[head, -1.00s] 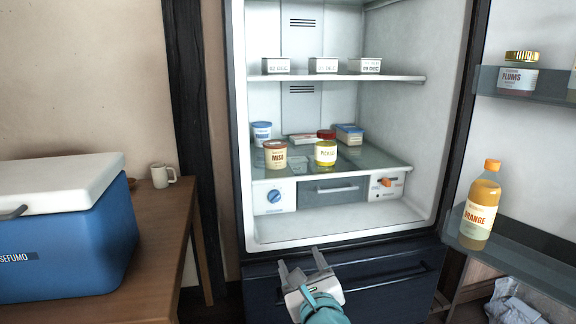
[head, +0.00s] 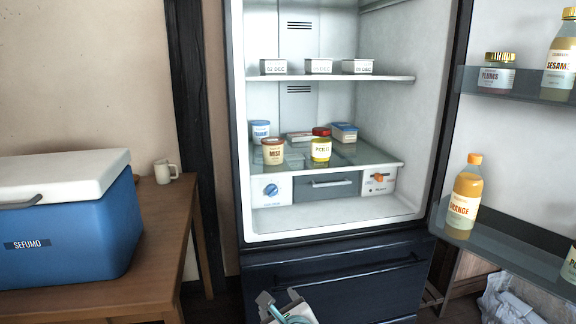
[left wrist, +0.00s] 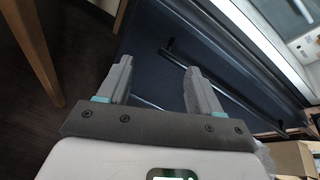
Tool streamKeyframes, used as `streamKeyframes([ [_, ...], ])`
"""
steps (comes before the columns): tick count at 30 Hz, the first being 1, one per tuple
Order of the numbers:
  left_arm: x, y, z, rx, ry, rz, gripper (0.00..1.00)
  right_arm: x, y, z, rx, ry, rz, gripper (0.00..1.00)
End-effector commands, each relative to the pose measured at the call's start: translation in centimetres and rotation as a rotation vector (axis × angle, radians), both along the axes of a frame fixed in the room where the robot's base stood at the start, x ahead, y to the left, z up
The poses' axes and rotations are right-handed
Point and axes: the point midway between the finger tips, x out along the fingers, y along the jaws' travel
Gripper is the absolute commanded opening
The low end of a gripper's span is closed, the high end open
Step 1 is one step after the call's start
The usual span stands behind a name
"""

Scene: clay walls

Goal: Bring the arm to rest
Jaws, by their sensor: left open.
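My left gripper (head: 279,300) is at the bottom edge of the head view, in front of the fridge's dark lower drawer (head: 340,280). Only its fingertips and part of its wrist show there. In the left wrist view the two grey fingers (left wrist: 158,82) stand well apart with nothing between them. The dark drawer front and its bar handle (left wrist: 215,85) lie beyond the fingers. The gripper is open and empty. My right gripper is not in either view.
The fridge (head: 330,222) stands open, with jars and tubs on its shelves. Its door (head: 510,242) at right holds bottles, including an orange one (head: 464,197). A wooden table (head: 165,240) at left bears a blue cooler (head: 70,240) and a mug (head: 165,171).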

Motion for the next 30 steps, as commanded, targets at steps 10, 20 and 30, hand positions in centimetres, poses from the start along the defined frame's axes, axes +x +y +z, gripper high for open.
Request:
streamKeyframes([
  [10,-8.9,6.1,-17.6,-0.406,0.545,0.323,0.65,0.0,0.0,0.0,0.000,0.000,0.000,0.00],
  [20,-27.0,6.5,-29.4,-1.340,0.907,1.412,0.65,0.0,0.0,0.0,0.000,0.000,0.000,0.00],
  [30,-31.5,10.6,-32.3,-1.804,0.292,2.343,0.65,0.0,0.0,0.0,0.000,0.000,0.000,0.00],
])
